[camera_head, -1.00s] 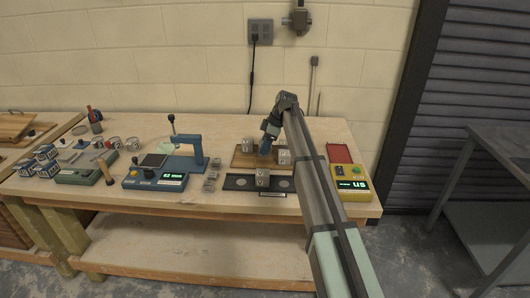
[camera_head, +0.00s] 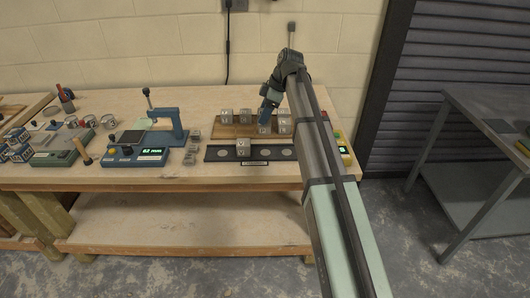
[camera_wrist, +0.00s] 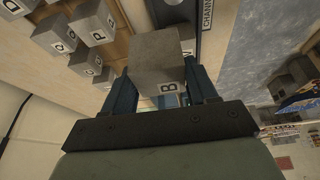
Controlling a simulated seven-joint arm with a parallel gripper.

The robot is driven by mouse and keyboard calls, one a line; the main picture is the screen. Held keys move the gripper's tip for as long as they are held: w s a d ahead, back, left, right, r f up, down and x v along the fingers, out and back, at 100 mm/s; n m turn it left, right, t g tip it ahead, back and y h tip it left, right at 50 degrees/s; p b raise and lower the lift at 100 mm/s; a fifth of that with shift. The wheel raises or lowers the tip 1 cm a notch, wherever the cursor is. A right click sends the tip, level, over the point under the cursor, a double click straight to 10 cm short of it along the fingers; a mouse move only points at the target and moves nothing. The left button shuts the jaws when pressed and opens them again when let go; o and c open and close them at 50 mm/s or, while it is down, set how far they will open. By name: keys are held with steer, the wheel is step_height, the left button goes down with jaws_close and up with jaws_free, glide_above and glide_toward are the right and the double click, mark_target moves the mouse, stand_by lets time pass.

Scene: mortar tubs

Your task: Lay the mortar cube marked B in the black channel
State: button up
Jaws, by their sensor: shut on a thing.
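The grey mortar cube marked B (camera_wrist: 160,62) sits between the two fingers of my gripper (camera_wrist: 167,100) in the wrist view, its letter facing the camera. My gripper is shut on it. In the head view, my gripper (camera_head: 265,122) is by the wooden board, behind the black channel; whether the cube is clear of the board cannot be told. The black channel (camera_head: 215,154) is a flat strip with pale round spots along the bench front.
Several lettered grey cubes stand on the wooden board (camera_head: 235,131) behind the channel. Small grey blocks (camera_head: 191,157) and a blue measuring device (camera_head: 140,155) lie to the left. A yellow device (camera_head: 344,155) is partly hidden by my arm on the right.

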steer(key=shift+n, duration=0.3)
steer(key=shift+s+d+f, duration=0.1)
steer(key=shift+s+f, duration=0.4)
steer(key=shift+f, duration=1.25)
steer(key=shift+s+a+f, duration=0.1)
steer(key=shift+s+f, duration=0.45)
steer(key=shift+f, duration=1.25)
steer(key=shift+s+d+f, duration=0.1)
steer(key=shift+s+f, duration=0.4)
steer(key=shift+f, duration=1.25)
steer(key=shift+f, duration=0.1)
steer(key=o, duration=1.3)
steer(key=shift+c, duration=0.2)
steer(key=v, duration=1.2)
steer(key=shift+w, duration=0.2)
